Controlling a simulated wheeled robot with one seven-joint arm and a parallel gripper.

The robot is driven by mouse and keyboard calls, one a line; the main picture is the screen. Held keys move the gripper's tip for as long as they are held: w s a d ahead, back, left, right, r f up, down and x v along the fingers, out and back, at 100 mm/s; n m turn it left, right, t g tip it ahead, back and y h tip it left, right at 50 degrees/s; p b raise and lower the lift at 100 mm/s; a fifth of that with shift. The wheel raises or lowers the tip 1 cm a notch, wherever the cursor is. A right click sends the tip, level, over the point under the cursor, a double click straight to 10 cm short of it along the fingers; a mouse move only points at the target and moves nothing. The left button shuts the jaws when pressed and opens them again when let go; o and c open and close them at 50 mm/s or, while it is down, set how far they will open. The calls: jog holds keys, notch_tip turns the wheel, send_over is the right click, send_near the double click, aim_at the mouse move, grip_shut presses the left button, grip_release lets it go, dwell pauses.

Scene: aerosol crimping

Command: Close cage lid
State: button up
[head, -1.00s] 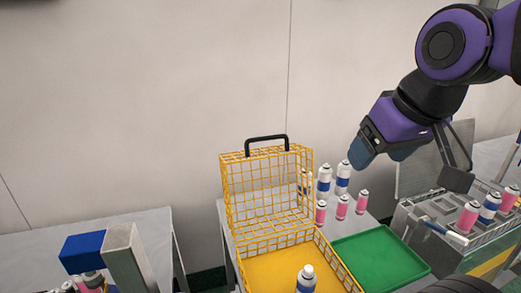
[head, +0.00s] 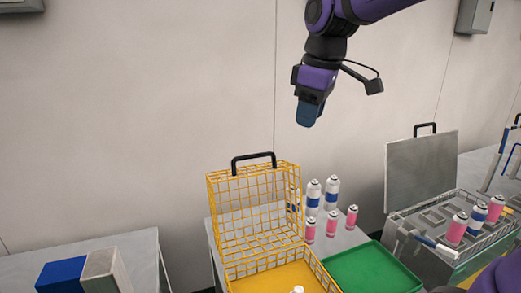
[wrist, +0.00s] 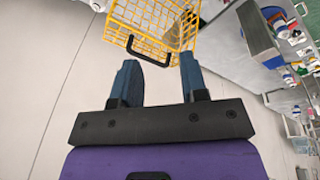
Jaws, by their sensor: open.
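The yellow wire cage (head: 270,278) stands on a table in the lower middle of the head view, with a can top showing at its lower edge. Its mesh lid (head: 256,212) stands upright, open, with a black handle (head: 253,161) on its top edge. My gripper (head: 307,115) is in the air above and to the right of the lid, apart from it. In the wrist view my gripper (wrist: 158,82) has its two blue fingers spread and empty. The lid (wrist: 150,22) and its handle (wrist: 148,52) show beyond the fingertips there.
Several white-blue and pink cans (head: 331,192) stand behind and right of the cage. A green tray (head: 375,270) lies to its right. A grey case with a raised lid (head: 421,168) stands farther right. A side table (head: 140,250) is at the left.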

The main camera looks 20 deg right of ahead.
jog(key=w+a+f+n+g, duration=0.2)
jog(key=w+n, duration=0.3)
jog(key=w, duration=0.4)
jog(key=w+a+f+n+g, duration=0.1)
jog(key=w+a+f+n, duration=0.3)
jog(key=w, duration=0.6)
jog(key=shift+n, duration=0.3)
jog(key=f, duration=0.3)
jog(key=d+f, duration=0.1)
jog(key=f, duration=0.2)
jog(key=s+d+f, duration=0.1)
jog(key=f, duration=0.2)
jog(key=shift+d, duration=0.15)
jog(key=shift+r, duration=0.1)
jog(key=shift+c, duration=0.4)
grip_shut()
